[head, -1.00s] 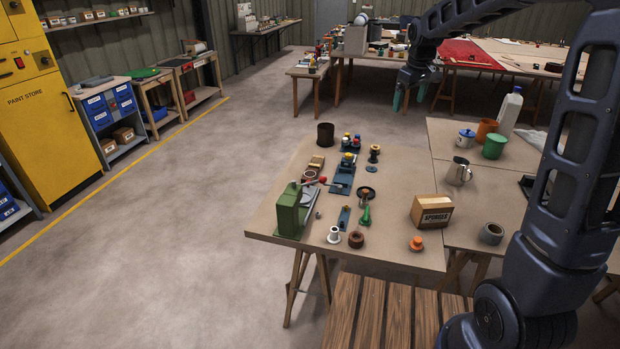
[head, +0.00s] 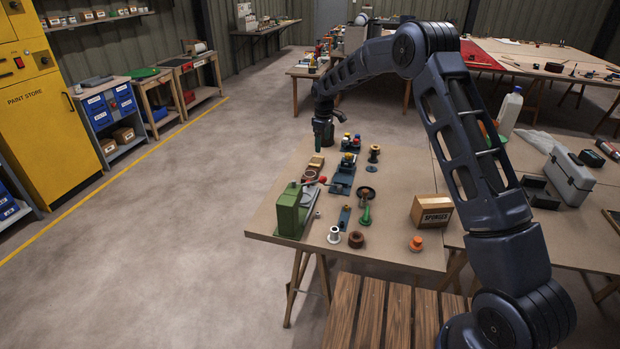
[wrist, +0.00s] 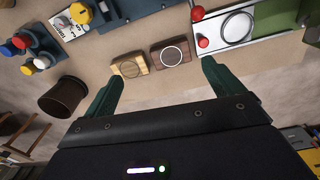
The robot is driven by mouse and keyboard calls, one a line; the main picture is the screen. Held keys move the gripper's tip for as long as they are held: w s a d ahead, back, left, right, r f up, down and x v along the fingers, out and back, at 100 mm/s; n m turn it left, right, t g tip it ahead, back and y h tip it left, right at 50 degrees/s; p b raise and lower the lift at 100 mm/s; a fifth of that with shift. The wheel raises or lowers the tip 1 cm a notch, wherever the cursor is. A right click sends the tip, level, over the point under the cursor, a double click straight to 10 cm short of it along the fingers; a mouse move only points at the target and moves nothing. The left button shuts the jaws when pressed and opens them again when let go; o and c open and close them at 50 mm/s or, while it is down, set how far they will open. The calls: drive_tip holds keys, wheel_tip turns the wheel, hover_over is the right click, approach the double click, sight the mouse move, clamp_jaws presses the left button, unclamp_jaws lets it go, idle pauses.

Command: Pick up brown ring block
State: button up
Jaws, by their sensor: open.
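The brown ring block (head: 310,174) is a small dark brown block with a pale ring on its top. It lies on the near table, just in front of a lighter tan block (head: 316,161). In the wrist view the brown ring block (wrist: 170,55) shows between and beyond my fingertips, with the tan block (wrist: 131,66) close on its left. My gripper (head: 322,132) is above the far left edge of the table, behind both blocks. In the wrist view its green fingers (wrist: 160,72) are spread apart with nothing between them.
A green machine (head: 290,211) stands at the table's left edge, near the blocks. A dark brown pot (wrist: 64,97) is beside my gripper. Blue parts with coloured knobs (head: 346,162) stand right of the blocks. A sponges box (head: 432,211) is farther right.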

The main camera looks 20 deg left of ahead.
drive_tip(key=a+f+n, duration=0.1)
drive_tip(key=a+f, duration=0.4)
drive_tip(key=f, duration=0.1)
hover_over(310, 173)
drive_tip(key=f, duration=0.5)
drive_tip(key=shift+s+d, duration=0.1)
drive_tip(key=shift+d, duration=0.2)
drive_tip(key=shift+s+a+f, duration=0.1)
drive_tip(key=shift+a+f, duration=0.05)
drive_tip(key=shift+f, duration=1.2)
drive_tip(key=shift+a+f, duration=0.1)
drive_tip(key=shift+f, duration=1.2)
drive_tip(key=c, duration=0.7)
